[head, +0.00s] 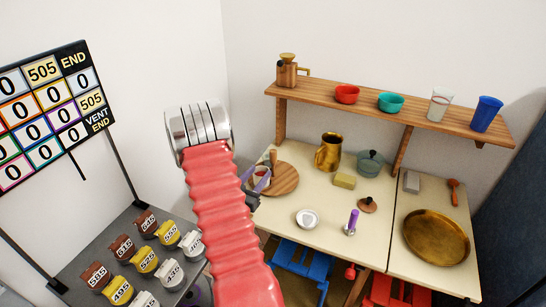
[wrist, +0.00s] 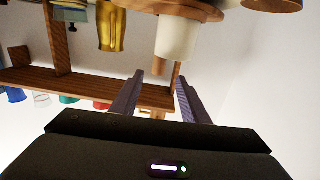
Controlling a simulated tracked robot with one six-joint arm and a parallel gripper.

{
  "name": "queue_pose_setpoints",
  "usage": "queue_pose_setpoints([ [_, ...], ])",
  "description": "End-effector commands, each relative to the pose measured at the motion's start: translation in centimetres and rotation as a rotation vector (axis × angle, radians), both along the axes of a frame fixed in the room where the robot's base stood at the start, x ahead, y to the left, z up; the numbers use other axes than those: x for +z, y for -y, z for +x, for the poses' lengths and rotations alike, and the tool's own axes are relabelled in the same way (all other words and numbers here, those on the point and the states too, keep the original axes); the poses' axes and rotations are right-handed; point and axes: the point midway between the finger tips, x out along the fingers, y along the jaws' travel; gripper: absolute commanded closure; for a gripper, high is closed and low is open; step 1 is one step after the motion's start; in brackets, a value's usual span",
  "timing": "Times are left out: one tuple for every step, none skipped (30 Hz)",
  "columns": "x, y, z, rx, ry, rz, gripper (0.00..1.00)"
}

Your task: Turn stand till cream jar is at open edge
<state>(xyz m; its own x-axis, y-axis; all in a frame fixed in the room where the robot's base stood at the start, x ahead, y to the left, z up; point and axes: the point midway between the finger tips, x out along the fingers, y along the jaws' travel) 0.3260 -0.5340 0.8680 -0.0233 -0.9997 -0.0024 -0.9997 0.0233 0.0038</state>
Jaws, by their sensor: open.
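The round wooden stand (head: 288,178) is at the left end of the cream table in the head view, with its near left part hidden behind my arm and gripper. A small brown peg-like part (wrist: 158,62) shows near the jar. My gripper (wrist: 160,76) is open with two purple fingers pointing toward the jar and nothing between them. In the head view my gripper (head: 257,182) partly covers the jar; contact cannot be told.
A gold jug (head: 328,152) stands right of the stand. A yellow block (head: 344,181), lidded pot (head: 371,163), white dish (head: 307,219) and purple-handled item (head: 352,222) are on the table. A wooden shelf (head: 390,108) hangs above. A dark labelled stand is left.

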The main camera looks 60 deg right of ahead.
Motion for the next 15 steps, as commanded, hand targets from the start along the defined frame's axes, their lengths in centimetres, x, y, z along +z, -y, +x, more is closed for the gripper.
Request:
queue_pose_setpoints([
  [0.01,0.01,0.0,0.0,0.005,-0.001,0.59],
  [0.02,0.01,0.0,0.0,0.006,-0.001,0.59],
  [0.02,0.01,0.0,-0.001,0.006,-0.001,0.59],
  [0.03,0.02,0.0,-0.001,0.006,-0.001,0.59],
  [0.03,0.02,0.0,-0.001,0.005,-0.001,0.59],
  [0.03,0.02,0.0,-0.001,0.005,-0.001,0.59],
  [0.04,0.02,0.0,-0.001,0.005,-0.002,0.59],
  [0.04,0.03,0.0,-0.001,0.005,-0.002,0.59],
  [0.04,0.05,0.0,-0.001,0.005,-0.002,0.59],
  [0.04,0.08,-0.01,-0.001,0.005,-0.002,0.59],
  [0.04,0.14,-0.01,-0.002,0.005,-0.002,0.59],
  [0.05,0.27,-0.02,-0.002,0.005,-0.002,0.59],
  [0.04,0.4,-0.02,-0.002,0.005,-0.002,0.59],
  [0.05,0.57,-0.03,-0.002,0.005,-0.002,0.59],
  [0.06,0.88,-0.04,-0.002,0.005,-0.003,0.59],
])
